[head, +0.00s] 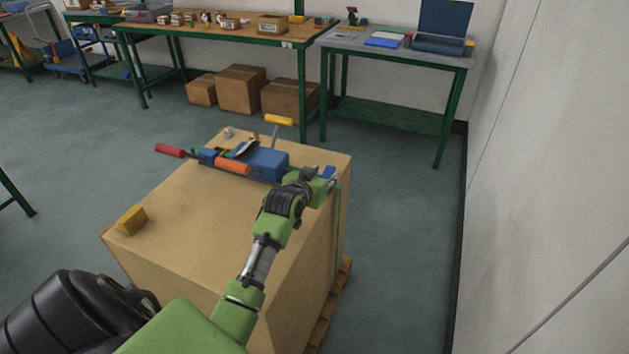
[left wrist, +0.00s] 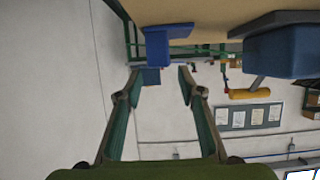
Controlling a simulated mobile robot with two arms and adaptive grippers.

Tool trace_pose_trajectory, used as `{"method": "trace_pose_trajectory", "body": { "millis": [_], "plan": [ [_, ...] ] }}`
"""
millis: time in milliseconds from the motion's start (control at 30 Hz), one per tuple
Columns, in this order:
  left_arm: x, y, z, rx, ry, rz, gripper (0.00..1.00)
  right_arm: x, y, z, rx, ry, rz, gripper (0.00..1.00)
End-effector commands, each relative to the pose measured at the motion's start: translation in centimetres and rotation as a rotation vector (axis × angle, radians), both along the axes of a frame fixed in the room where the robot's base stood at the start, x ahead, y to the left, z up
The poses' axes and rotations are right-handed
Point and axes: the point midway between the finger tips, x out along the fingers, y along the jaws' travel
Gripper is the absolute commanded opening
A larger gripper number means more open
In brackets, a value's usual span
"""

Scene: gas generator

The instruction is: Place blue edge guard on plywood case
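The blue edge guard (head: 329,172) sits at the far right top edge of the plywood case (head: 190,205). In the left wrist view the blue edge guard (left wrist: 170,45) appears upside down against the edge of the case (left wrist: 200,15), with one flap hanging past it. My left gripper (head: 326,183) is beside that edge in the head view. In the left wrist view its fingers (left wrist: 158,82) are spread, and the guard lies just beyond and between the tips, apparently not gripped. A green strap (head: 338,235) runs down the case's side. My right gripper is not in view.
A strapping tool with a blue body (head: 265,162), red, orange and yellow handles lies on the case's far half. A yellow block (head: 131,220) sits at the left edge. The case stands on a pallet (head: 330,310). A white wall (head: 545,190) is at right; workbenches stand behind.

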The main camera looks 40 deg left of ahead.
Motion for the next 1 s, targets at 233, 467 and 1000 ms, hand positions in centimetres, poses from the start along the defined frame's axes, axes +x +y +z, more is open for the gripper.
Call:
{"method": "trace_pose_trajectory", "body": {
  "millis": [233, 467, 1000],
  "plan": [
    [-4.7, -1.1, 1.9, 0.001, 0.000, 0.000, 0.35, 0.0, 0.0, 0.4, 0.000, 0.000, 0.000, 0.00],
    [-7.2, -1.7, 3.1, -0.001, 0.000, 0.000, 0.35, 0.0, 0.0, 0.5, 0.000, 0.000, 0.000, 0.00],
    [-7.8, -1.9, 3.3, -0.001, 0.000, 0.000, 0.35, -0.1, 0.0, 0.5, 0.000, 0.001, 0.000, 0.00]
  ]
}}
